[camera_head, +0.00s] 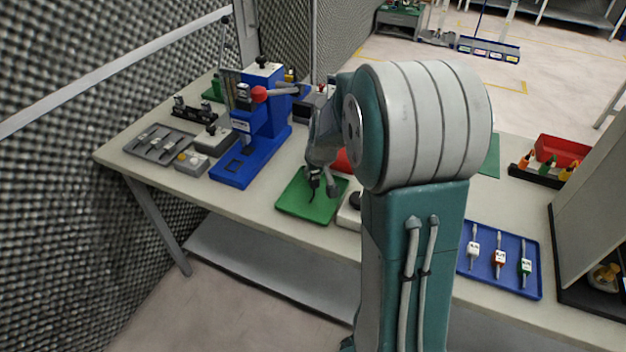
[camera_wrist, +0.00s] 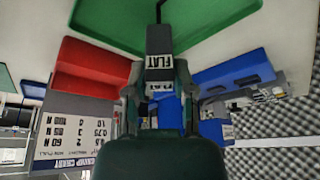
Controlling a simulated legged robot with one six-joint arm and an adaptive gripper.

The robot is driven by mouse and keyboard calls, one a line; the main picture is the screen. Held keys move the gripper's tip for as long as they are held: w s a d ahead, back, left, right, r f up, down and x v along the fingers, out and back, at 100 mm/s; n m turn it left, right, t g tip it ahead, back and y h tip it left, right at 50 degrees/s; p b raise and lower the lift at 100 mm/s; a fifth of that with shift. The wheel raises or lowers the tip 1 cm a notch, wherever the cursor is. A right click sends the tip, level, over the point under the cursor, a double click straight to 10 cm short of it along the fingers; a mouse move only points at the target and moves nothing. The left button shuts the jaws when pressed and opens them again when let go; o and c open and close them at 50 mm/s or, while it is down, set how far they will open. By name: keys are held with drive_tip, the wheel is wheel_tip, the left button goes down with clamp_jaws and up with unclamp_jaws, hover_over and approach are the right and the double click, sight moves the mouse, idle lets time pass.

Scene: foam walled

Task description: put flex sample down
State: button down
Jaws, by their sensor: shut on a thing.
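My gripper (camera_head: 322,184) is over the green tray (camera_head: 291,199) on the bench, with its fingers pointing down. In the wrist view my gripper (camera_wrist: 159,88) is shut on a dark piece (camera_wrist: 159,74) with a white label that seems to read "FLAT". A thin black end of this piece reaches toward the green tray, which also shows in the wrist view (camera_wrist: 215,20). The thin end shows in the head view too, against the tray. I cannot tell whether it touches the tray. I cannot confirm from the label that this is the flex sample.
A blue press (camera_head: 262,130) with a red-knobbed lever stands left of the green tray. A grey tray (camera_head: 150,153) lies farther left. A blue tray (camera_head: 511,285) with labelled samples lies at the right. A red bin (camera_wrist: 95,65) is close beside my gripper.

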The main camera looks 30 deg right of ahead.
sight(313, 180)
drive_tip(key=shift+w+f, duration=0.25)
drive_tip(key=shift+f, duration=1.5)
drive_tip(key=shift+f, duration=0.1)
drive_tip(key=shift+c, duration=2.3)
unclamp_jaws()
drive_tip(key=v, duration=1.2)
drive_tip(key=s+a+r, duration=0.3)
drive_tip(key=s+a, duration=0.4)
drive_tip(key=s, duration=0.3)
drive_tip(key=s+a+r+n+t, duration=0.1)
drive_tip(key=s+a+r, duration=0.3)
drive_tip(key=s+a, duration=0.3)
drive_tip(key=s, duration=0.4)
drive_tip(key=shift+r, duration=0.35)
